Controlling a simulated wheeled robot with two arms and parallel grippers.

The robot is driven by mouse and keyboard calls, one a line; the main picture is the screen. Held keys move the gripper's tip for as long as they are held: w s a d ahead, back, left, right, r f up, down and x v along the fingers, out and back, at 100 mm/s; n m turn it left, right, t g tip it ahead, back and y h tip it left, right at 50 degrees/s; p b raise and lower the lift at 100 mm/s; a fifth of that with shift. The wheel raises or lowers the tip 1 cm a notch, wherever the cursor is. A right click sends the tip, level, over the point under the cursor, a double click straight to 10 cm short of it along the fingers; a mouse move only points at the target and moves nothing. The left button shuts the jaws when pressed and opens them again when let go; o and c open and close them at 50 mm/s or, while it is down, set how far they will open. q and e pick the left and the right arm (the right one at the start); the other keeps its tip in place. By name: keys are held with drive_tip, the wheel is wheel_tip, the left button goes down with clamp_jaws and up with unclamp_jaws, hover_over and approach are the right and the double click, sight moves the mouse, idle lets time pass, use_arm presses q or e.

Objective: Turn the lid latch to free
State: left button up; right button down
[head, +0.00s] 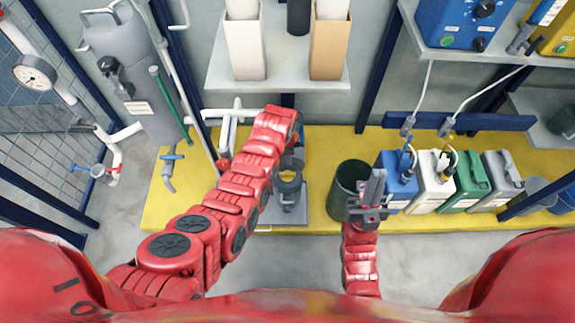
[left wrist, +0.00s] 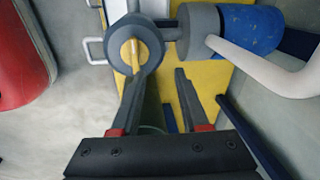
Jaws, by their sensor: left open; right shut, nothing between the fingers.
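In the left wrist view, a yellow latch handle (left wrist: 128,56) sits on a round dark grey housing (left wrist: 148,34). My left gripper (left wrist: 158,76) is open, its two fingers apart and pointing toward that housing. The left fingertip is just below the yellow handle; I cannot tell whether it touches. Nothing shows between the fingers. In the head view my red left arm partly covers a grey device (head: 288,186) on the yellow bench, and its gripper is not clear there. My right gripper (head: 374,188) is shut and empty, above the dark green bucket's right side.
The dark green bucket (head: 343,190) stands on the yellow bench (head: 318,150). Blue, white, green and grey canisters stand to its right. A shelf (head: 285,70) with white and tan holders overhangs the bench. A grey tank (head: 125,60) and pipes stand at left.

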sight(287, 173)
use_arm(q)
drive_tip(key=s, duration=0.1)
drive_tip(key=s+g, duration=0.1)
drive_tip(key=s, duration=0.1)
drive_tip(key=shift+a+r+m+g+y, duration=0.1)
drive_tip(key=shift+r+m+g+y, duration=0.2)
drive_tip(key=shift+r+m, duration=0.1)
drive_tip(key=shift+s+f, duration=0.1)
drive_tip(key=shift+f, duration=0.2)
drive_tip(key=shift+f+b, duration=1.75)
drive_tip(key=shift+f, duration=1.75)
clamp_jaws()
